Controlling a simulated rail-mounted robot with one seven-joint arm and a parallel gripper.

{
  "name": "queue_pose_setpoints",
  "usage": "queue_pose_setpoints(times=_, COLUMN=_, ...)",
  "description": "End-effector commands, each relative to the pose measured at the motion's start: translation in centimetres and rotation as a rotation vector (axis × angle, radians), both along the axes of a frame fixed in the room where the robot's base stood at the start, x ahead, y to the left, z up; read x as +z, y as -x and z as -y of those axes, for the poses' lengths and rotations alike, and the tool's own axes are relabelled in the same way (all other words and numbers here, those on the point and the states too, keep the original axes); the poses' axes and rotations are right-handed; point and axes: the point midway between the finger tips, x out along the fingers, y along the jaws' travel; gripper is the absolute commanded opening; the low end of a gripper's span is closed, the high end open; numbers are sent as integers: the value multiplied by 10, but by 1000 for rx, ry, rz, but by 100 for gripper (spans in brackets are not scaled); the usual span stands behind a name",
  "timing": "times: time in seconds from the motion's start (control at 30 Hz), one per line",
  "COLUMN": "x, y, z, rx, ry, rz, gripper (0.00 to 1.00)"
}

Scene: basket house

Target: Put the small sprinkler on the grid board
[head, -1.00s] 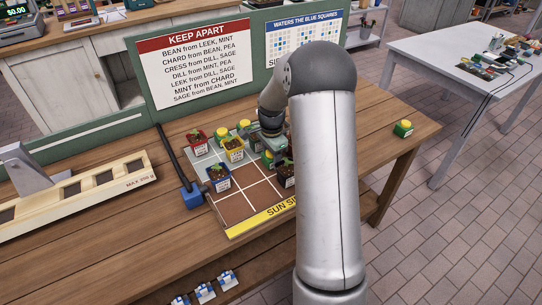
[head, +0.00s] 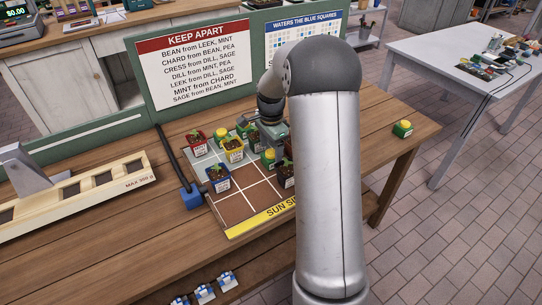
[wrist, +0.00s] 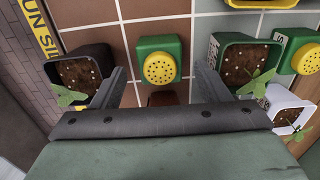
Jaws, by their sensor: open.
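A small green sprinkler with a round yellow perforated head (wrist: 158,60) sits upright on the grid board (wrist: 196,38), between two potted seedlings. In the head view the same sprinkler (head: 268,158) shows just below my gripper (head: 272,132). In the wrist view my gripper (wrist: 160,84) is open. Its fingers stand to either side of the sprinkler, apart from it, and it holds nothing. My arm hides the right part of the grid board (head: 236,207) in the head view.
Seedling pots (head: 218,178) and more green-and-yellow sprinklers (head: 242,123) crowd the board's back part; its front left squares are bare. Another such sprinkler (head: 403,129) stands at the table's right. Rule signs (head: 196,62) stand behind. A wooden tray (head: 85,190) lies at left.

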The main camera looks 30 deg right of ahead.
Motion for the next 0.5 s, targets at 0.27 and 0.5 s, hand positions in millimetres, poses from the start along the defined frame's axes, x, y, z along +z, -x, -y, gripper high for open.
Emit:
queue_pose_setpoints(times=0.27, x=57, y=-1, z=0, rx=2, ry=1, rz=3, gripper=69)
queue_pose_setpoints(times=0.5, x=80, y=5, z=-7, rx=35, ry=2, rz=1, gripper=69)
